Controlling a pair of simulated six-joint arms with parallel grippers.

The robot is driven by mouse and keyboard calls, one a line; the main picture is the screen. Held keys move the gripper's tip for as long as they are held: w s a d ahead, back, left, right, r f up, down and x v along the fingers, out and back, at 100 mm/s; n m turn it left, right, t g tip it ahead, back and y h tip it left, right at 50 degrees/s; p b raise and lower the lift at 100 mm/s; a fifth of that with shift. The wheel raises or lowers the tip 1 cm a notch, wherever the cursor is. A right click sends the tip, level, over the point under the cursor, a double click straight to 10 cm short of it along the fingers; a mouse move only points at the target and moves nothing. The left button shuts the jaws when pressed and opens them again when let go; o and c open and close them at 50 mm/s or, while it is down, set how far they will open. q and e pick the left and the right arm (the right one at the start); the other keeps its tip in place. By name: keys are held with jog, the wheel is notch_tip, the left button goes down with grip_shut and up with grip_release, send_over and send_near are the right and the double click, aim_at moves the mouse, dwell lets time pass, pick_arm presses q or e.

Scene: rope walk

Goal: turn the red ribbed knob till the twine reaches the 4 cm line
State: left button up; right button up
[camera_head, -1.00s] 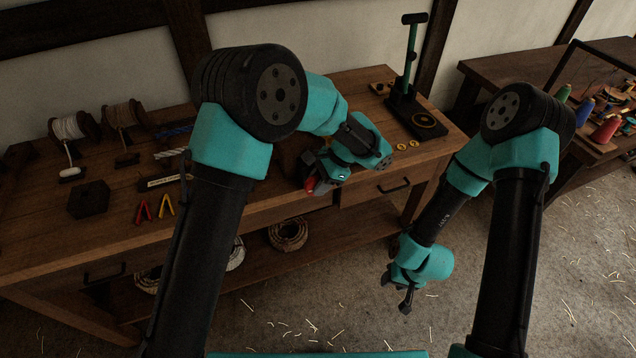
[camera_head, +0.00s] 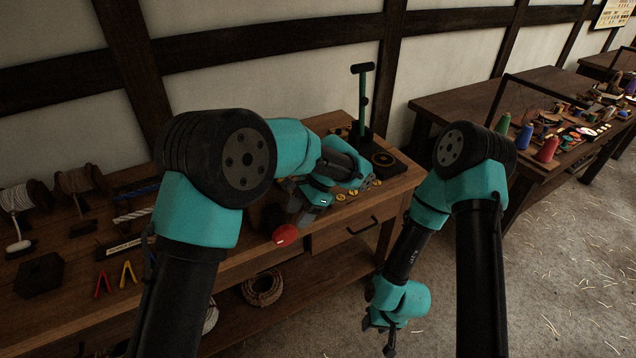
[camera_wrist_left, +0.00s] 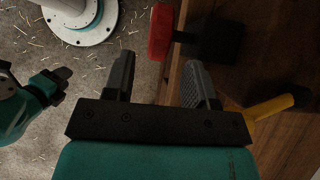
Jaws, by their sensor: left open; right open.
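The red knob (camera_head: 286,235) sticks out at the front edge of the wooden bench, below my left gripper (camera_head: 297,203). In the left wrist view the knob (camera_wrist_left: 160,33) shows at the top, joined to a dark block (camera_wrist_left: 210,40). My left gripper (camera_wrist_left: 158,82) is open there, with the knob just beyond its fingertips and nothing between them. My right gripper (camera_head: 378,338) is open and empty, low in front of the bench. It shows at the left edge of the wrist view (camera_wrist_left: 58,80). I cannot make out the twine or the 4 cm line; my left arm covers part of the bench.
The bench top (camera_head: 235,258) holds spools (camera_head: 22,200), a dark block (camera_head: 40,275), red clips (camera_head: 103,284) and yellow clips (camera_head: 128,272). A green-posted stand (camera_head: 363,105) is at the back right. A yellow handle (camera_wrist_left: 270,106) lies near the left gripper.

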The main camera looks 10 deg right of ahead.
pick_arm(q)
jog(key=v, duration=1)
jog(key=shift+a+r, duration=0.1)
jog(key=shift+r, duration=0.05)
notch_tip(320, 180, up, 3)
jog(key=t+h, duration=0.2)
jog(key=h, duration=0.5)
send_over(284, 227)
jog(key=shift+r, duration=0.15)
notch_tip(284, 227, down, 17)
jog(key=shift+f, duration=0.2)
jog(key=shift+c, duration=0.3)
